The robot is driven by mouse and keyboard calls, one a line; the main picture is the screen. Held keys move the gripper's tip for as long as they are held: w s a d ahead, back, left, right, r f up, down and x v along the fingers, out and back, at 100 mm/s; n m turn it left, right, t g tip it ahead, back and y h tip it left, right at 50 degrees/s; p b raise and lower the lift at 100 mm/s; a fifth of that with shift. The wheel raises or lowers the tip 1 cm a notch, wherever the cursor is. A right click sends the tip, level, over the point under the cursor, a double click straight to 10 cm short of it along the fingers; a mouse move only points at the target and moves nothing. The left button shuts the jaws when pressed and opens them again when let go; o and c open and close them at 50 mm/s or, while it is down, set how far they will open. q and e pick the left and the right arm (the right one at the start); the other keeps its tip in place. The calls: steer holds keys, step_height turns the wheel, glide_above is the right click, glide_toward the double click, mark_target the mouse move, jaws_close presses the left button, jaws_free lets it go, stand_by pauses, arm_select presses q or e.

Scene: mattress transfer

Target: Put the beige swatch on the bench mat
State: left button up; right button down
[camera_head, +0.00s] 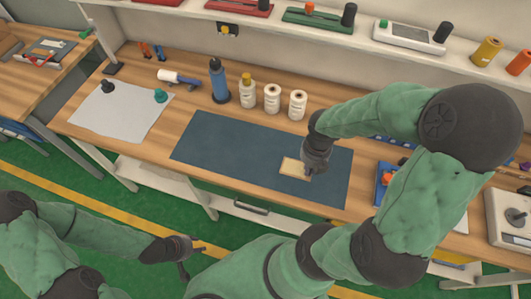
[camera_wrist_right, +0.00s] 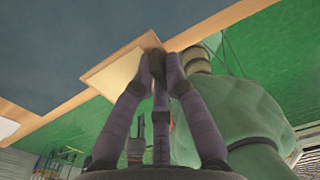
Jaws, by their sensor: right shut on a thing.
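The beige swatch (camera_head: 293,168) is a small flat rectangle, seen over the right part of the dark blue bench mat (camera_head: 215,148). My right gripper (camera_head: 308,172) is shut on the swatch's right edge. In the right wrist view, the fingers (camera_wrist_right: 160,62) pinch one corner of the swatch (camera_wrist_right: 114,78). There it overlaps the bench's wooden front edge and the green floor, so it appears raised above the mat (camera_wrist_right: 60,45). The exact height is unclear. My left gripper (camera_head: 194,260) is open and empty, away from the bench over the floor.
A blue bottle (camera_head: 218,82) and several white containers (camera_head: 272,98) stand behind the mat. A grey sheet (camera_head: 122,110) with small knobbed items lies at left. A blue item (camera_head: 385,180) is right of the mat. The mat's left and middle are clear.

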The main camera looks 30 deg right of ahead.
steer(key=w+f+b, duration=0.1)
steer(key=w+f, duration=0.2)
steer(key=w, duration=0.1)
steer(key=w+f+b, duration=0.1)
steer(key=w+f, duration=0.1)
steer(key=w, duration=0.2)
steer(key=w+d+f+b, duration=0.1)
steer(key=w+f, duration=0.2)
steer(key=w, duration=0.1)
steer(key=shift+f, duration=0.35)
steer(key=shift+w+f, duration=0.1)
steer(key=shift+f, duration=0.15)
steer(key=f+b, duration=0.1)
steer(key=f, duration=0.2)
steer(key=shift+w+f, duration=0.2)
steer(key=shift+r, duration=0.1)
